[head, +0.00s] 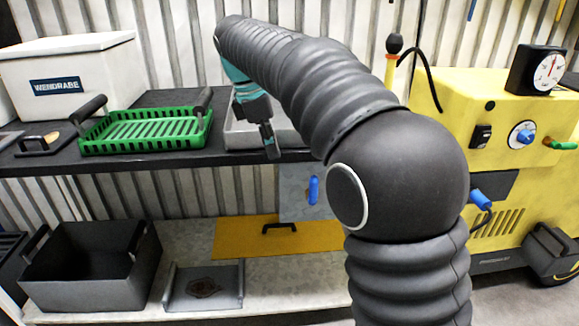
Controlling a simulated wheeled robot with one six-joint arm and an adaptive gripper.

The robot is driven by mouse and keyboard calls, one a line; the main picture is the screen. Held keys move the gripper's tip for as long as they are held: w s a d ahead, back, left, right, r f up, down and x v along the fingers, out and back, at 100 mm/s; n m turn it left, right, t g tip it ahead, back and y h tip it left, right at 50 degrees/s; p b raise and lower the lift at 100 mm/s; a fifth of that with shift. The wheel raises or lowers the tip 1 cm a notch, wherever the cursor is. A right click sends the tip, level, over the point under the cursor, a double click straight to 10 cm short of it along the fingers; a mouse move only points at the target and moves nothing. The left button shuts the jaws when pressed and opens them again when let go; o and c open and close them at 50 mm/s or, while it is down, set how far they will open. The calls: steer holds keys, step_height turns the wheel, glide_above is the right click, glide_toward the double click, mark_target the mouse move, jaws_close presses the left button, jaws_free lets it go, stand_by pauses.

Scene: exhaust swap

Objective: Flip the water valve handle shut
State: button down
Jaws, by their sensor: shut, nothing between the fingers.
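A blue upright handle (314,190) shows on a grey plate (292,180) below the dark shelf, just left of my arm. It looks like a valve handle, but I cannot tell for sure that it is the water valve. Part of the plate's right side is hidden by my arm. My gripper (271,150) is shut and empty, pointing down in front of the shelf's grey tray, above and to the left of the blue handle and apart from it. Another blue handle (481,199) sticks out of the yellow machine, right of my arm.
The dark shelf (165,170) carries a green basket (145,132), a white box (75,70) and a grey tray (240,135). Below are a dark bin (85,262) and a yellow board (235,238). The yellow machine (470,90) has a gauge (548,70) and green handle (562,145).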

steer(key=b+x, duration=0.1)
steer(key=x, duration=0.8)
steer(key=shift+b, duration=0.3)
steer(key=d, duration=0.3)
steer(key=shift+w+f, duration=0.1)
steer(key=shift+f, duration=0.1)
steer(key=shift+d, duration=0.55)
